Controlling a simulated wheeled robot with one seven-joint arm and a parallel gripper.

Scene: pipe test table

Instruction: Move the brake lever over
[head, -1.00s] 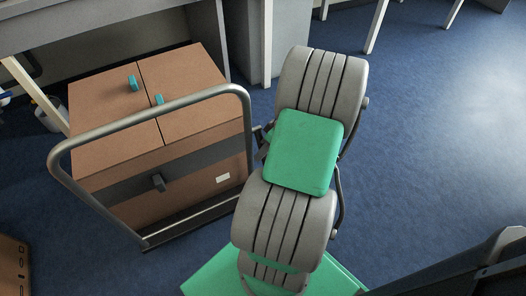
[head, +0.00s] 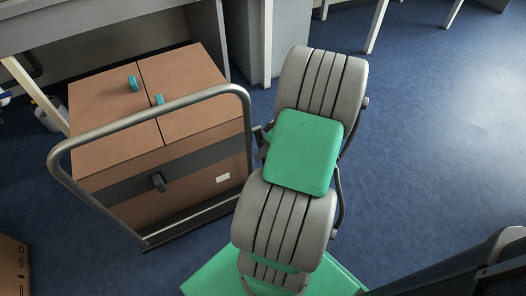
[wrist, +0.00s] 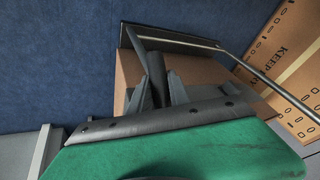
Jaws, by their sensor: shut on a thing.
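In the wrist view my gripper (wrist: 163,93) is shut, its dark fingers closing around a dark grey upright bar (wrist: 155,68), which I take for the brake lever. The bar leans slightly, and its lower end is hidden between the fingers. Brown cabinet panels (wrist: 129,73) lie behind it. In the head view my grey and green arm blocks the sight of my gripper, and I cannot pick out the brake lever there. The cart (head: 205,216) with its bent grey tube handle (head: 170,103) stands left of my arm, carrying a brown cabinet (head: 98,97).
A printed cardboard box (wrist: 287,65) is at the right in the wrist view; a brown box (head: 13,268) shows at lower left in the head view. A desk (head: 80,18) stands behind the cart. Blue floor (head: 440,120) is clear at the right.

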